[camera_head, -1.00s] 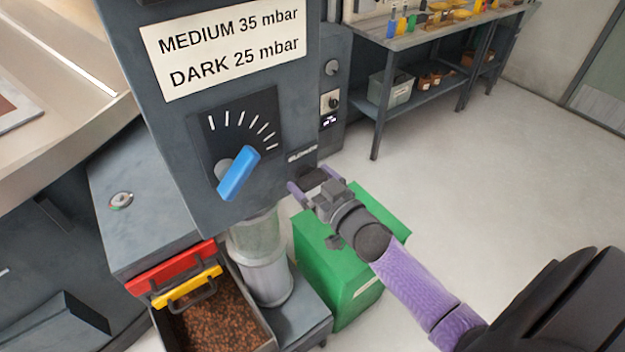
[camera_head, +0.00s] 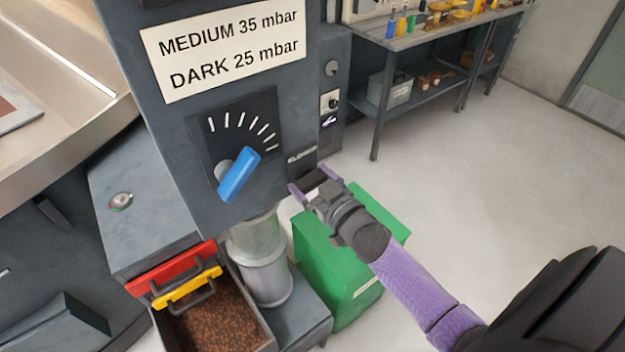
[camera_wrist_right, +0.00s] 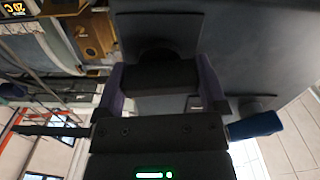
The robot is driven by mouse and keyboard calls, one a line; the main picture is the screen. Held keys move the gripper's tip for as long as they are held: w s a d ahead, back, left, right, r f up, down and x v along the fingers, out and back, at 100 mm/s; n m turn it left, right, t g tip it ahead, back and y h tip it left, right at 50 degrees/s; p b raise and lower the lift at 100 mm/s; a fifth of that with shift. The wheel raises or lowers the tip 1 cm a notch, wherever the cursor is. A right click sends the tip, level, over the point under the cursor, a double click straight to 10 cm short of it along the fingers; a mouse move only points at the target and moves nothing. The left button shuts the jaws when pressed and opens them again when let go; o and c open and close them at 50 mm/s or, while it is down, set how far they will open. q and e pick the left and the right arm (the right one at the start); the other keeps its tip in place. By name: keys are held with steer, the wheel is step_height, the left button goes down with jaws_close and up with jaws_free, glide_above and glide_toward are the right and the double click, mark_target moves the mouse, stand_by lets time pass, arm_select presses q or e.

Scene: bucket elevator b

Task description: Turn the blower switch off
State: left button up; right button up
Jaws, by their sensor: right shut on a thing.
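The blower switch is a black knob (camera_head: 312,181) under a small label on the side of the dark grey cabinet. In the right wrist view, the knob (camera_wrist_right: 160,77) lies between my two purple fingers, in front of the grey panel. My right gripper (camera_head: 311,187) is shut on the knob, one finger on each side. The knob's pointer marking is hidden, so its exact setting cannot be read. My left gripper is not in view.
A blue lever (camera_head: 238,175) on a dial is left of the knob. A green box (camera_head: 335,265) stands below my right gripper. A bean tray (camera_head: 268,345) with red and yellow handles is at lower left. A workbench (camera_head: 420,38) stands at the back; floor to the right is clear.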

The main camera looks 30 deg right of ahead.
steer(key=n, duration=1.2)
steer(key=shift+n+b, duration=0.35)
steer(key=shift+n, duration=2.05)
steer(key=o, duration=0.9)
